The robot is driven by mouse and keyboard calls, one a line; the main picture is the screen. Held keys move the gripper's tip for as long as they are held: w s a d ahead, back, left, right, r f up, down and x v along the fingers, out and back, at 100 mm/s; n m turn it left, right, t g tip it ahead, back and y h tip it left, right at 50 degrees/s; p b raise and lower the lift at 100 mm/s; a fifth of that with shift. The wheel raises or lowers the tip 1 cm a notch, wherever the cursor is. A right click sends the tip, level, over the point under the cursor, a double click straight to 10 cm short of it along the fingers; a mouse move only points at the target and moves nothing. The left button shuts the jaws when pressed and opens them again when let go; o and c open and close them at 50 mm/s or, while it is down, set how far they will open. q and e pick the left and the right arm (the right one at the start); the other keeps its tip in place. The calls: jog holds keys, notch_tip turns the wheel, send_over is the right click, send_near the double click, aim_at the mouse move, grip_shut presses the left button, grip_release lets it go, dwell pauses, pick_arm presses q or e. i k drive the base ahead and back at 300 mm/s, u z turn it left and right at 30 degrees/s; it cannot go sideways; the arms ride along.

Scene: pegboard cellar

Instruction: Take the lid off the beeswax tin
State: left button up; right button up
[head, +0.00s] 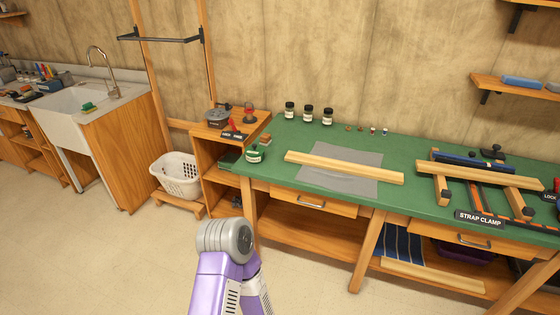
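A small round tin (255,155) with a green and white label stands at the left front corner of the green bench top (277,148). Its label is too small to read, so I cannot be sure that it is the beeswax tin. A dark lid appears to sit on it. Part of one of my purple arms shows at the bottom, below and in front of the tin and apart from it. Neither gripper shows.
A wooden board (343,167) lies on a grey sheet (358,182) right of the tin. Several dark jars (308,114) stand along the back. A side cabinet (228,125) holds a dark pot (217,119). A clamp (485,180) fills the right side. A white basket (178,177) sits lower left.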

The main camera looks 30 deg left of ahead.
aim_at(254, 149)
jog(key=u, duration=0.65)
jog(key=i, duration=0.55)
jog(key=u, duration=0.85)
jog(key=i, duration=0.8)
jog(key=z, duration=0.15)
